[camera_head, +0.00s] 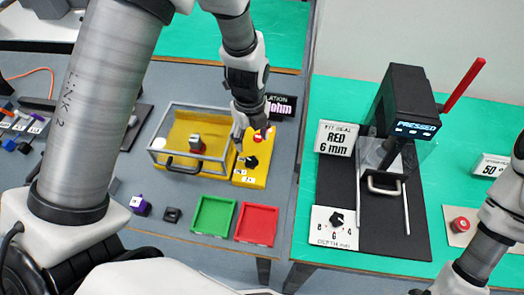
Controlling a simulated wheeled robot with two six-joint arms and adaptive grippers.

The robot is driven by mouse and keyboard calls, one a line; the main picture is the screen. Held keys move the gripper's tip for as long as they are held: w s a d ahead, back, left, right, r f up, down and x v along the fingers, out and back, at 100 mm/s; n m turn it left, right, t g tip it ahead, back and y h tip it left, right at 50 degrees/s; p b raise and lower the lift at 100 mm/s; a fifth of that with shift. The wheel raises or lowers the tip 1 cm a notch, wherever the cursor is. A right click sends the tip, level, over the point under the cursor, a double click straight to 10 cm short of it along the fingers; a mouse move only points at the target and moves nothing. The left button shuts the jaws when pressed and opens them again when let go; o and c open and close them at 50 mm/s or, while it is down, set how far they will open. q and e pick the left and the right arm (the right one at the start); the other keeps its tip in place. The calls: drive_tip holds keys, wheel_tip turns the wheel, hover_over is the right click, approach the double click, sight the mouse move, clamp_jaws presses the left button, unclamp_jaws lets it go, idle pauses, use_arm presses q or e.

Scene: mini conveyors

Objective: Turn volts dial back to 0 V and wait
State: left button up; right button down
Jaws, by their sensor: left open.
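A black dial (251,161) sits on a yellow panel (246,179) right of a clear-walled yellow test tray; its small white labels are too small to read, so I cannot tell its setting. A red button (258,138) is on the same panel, behind the dial. My left gripper (252,143) points down just above the panel, near the button and dial. It is open, and I cannot tell whether it touches either one. A dark display (283,107) behind it reads "...LATION" and "...ohm", partly hidden by the gripper. My right gripper is out of view; only its arm shows at the right edge.
Green (213,216) and red (257,224) trays lie in front. A black press (398,100) showing "PRESSED", with a red lever (464,84), stands on the right table. Another dial plate (335,227) lies before it.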

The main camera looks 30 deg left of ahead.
sight(252, 162)
use_arm(q)
drive_tip(key=shift+s+f+b, duration=0.6)
drive_tip(key=shift+f+b, duration=0.1)
drive_tip(key=shift+f, duration=0.05)
drive_tip(key=f, duration=0.2)
drive_tip(key=f+p, duration=0.1)
drive_tip(key=f, duration=0.4)
drive_tip(key=shift+w+f+p, duration=0.3)
drive_tip(key=shift+f, duration=0.1)
drive_tip(key=shift+w+f, duration=0.1)
drive_tip(key=c, duration=1.1)
